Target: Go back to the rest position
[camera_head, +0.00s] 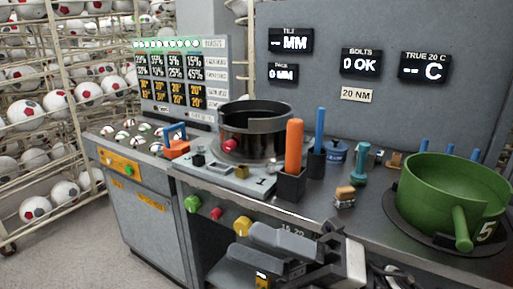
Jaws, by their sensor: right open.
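My right gripper (245,242) is at the bottom centre, low in front of the workbench front. Its two dark grey fingers point left and stand apart with nothing visible between them. It is below the bench top and clear of the objects on it. A yellow knob (242,225) on the bench front shows just by the fingertips; I cannot tell whether they touch. My left gripper is not in view.
Ball racks (62,100) stand left. The floor (80,245) at lower left is clear.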

